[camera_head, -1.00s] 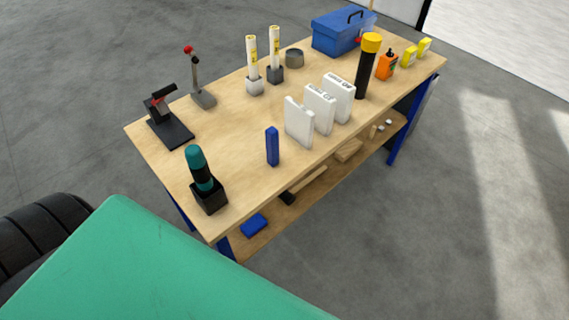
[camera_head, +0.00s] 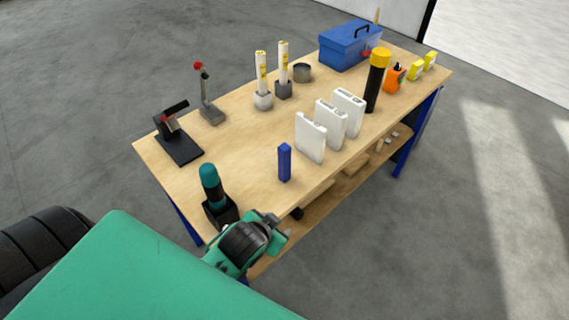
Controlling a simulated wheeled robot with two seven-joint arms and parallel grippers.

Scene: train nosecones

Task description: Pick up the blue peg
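The blue peg (camera_head: 284,162) is a slim, square-sided block standing upright on the wooden table (camera_head: 235,140), near its front edge. Nothing touches it. A green and black section of one of my arms (camera_head: 245,245) shows at the table's near corner, below and left of the peg and clear of it. Its grey end piece lies nearest the peg. I cannot tell which arm it is, and no gripper fingers can be made out. The peg is fully visible.
White boxes (camera_head: 311,136) stand just right of the peg. A teal-handled tool (camera_head: 210,183) in a black holder is to its left, close to my arm. A black clamp (camera_head: 178,147) is farther left. Bare tabletop lies behind the peg. A blue toolbox (camera_head: 348,50) is far back.

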